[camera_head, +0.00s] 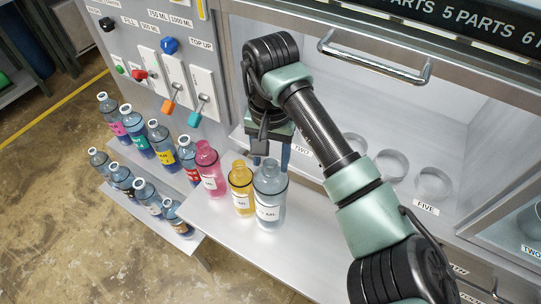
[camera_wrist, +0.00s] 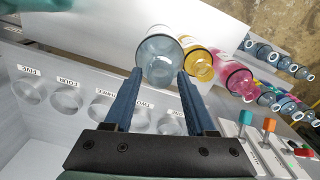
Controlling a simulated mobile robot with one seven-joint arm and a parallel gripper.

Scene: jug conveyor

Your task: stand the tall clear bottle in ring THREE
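The tall clear bottle (camera_head: 269,198) stands upright on the metal shelf, at the right end of the bottles, with a white label. In the wrist view the bottle (camera_wrist: 160,64) shows between and just beyond my fingertips. My gripper (camera_head: 271,158) is open, pointing down behind the bottle, with nothing visibly clasped. Its spread fingers show in the wrist view (camera_wrist: 158,76); I cannot tell whether either touches the bottle. Ring THREE (camera_wrist: 101,107) is an empty clear ring in the bay, between FOUR and TWO. In the head view my arm partly hides it.
A yellow bottle (camera_head: 240,188) stands close to the clear one, then a pink bottle (camera_head: 208,170). Several blue bottles stand further left. Rings FOUR (camera_head: 391,163) and FIVE (camera_head: 433,182) are empty. A door handle (camera_head: 372,63) lies above the bay; levers (camera_head: 171,97) are at left.

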